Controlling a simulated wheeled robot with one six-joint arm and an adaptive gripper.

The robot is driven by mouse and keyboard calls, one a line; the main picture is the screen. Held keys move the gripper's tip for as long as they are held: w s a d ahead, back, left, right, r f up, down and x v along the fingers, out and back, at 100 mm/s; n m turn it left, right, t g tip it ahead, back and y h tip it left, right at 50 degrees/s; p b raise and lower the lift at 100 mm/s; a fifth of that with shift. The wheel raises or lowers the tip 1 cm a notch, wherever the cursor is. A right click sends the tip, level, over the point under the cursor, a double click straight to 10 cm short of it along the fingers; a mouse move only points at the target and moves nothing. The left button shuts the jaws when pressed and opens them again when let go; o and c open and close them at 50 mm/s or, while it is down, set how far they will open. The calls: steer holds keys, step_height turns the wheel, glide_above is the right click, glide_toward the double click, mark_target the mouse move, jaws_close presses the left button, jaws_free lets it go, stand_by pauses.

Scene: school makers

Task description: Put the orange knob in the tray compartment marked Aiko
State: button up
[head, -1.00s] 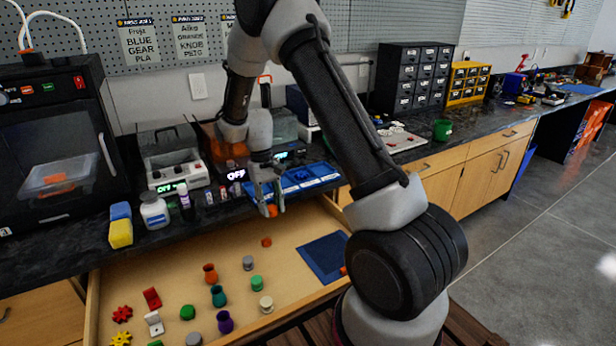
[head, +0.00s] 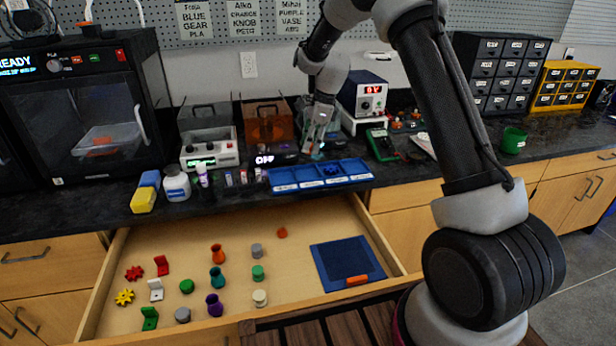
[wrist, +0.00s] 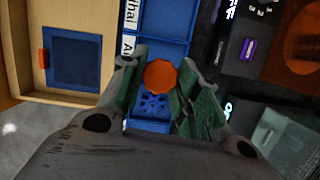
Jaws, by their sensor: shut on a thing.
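My gripper (wrist: 158,78) is shut on the orange knob (wrist: 161,74) in the wrist view, one finger on each side of it. In the head view my gripper (head: 316,152) points down near the back edge of the blue tray (head: 284,188); the knob cannot be made out there. In the wrist view the knob is in front of the tray (wrist: 168,20), near a compartment with a blue gear (wrist: 152,103). A partly covered label starting with A (wrist: 127,46) is on the tray's edge, beside one ending in "hal" (wrist: 131,14). How high the knob is, I cannot tell.
The open drawer (head: 330,222) below holds several knobs, vases and gears, another orange piece (head: 281,232) and a blue mat (head: 335,262).

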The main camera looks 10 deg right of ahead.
mark_target(305, 176)
steer(key=shift+w+a+r+m, duration=0.2)
steer(key=shift+w+m, duration=0.05)
steer(key=shift+m, duration=0.15)
steer(key=shift+w+f, duration=0.1)
steer(key=shift+f, duration=0.3)
step_height(305, 176, down, 9)
steer(key=shift+a+r, duration=0.1)
steer(key=o, duration=0.4)
steer(key=shift+f, duration=0.2)
